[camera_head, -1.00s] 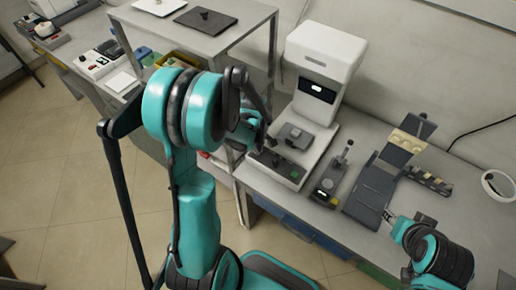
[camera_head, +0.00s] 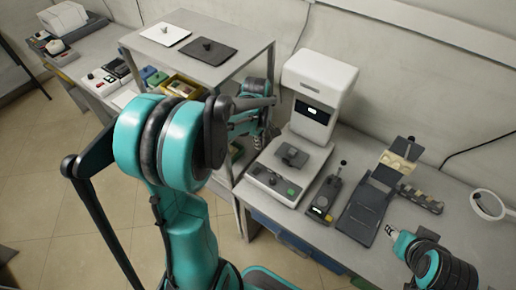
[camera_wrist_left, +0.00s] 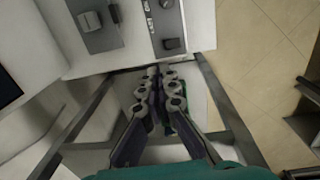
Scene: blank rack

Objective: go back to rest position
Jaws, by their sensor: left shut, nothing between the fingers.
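My left gripper (camera_head: 257,143) is partly hidden behind my own teal arm in the head view. It hangs in front of the rack's right side, left of the white machine. In the left wrist view my left gripper (camera_wrist_left: 160,75) has its fingers together with nothing between them. My right gripper (camera_head: 389,230) is small at the lower right in the head view, above the bench front, near a dark grey plate. Its fingertips are too small to tell whether they are apart.
A metal rack (camera_head: 228,65) carries a white plate (camera_head: 166,34) and a dark plate (camera_head: 207,49) on top. The white machine (camera_head: 318,85) stands on the bench right of it. A small device (camera_head: 325,195), dark tilted fixture (camera_head: 366,207) and white ring (camera_head: 488,204) lie farther right.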

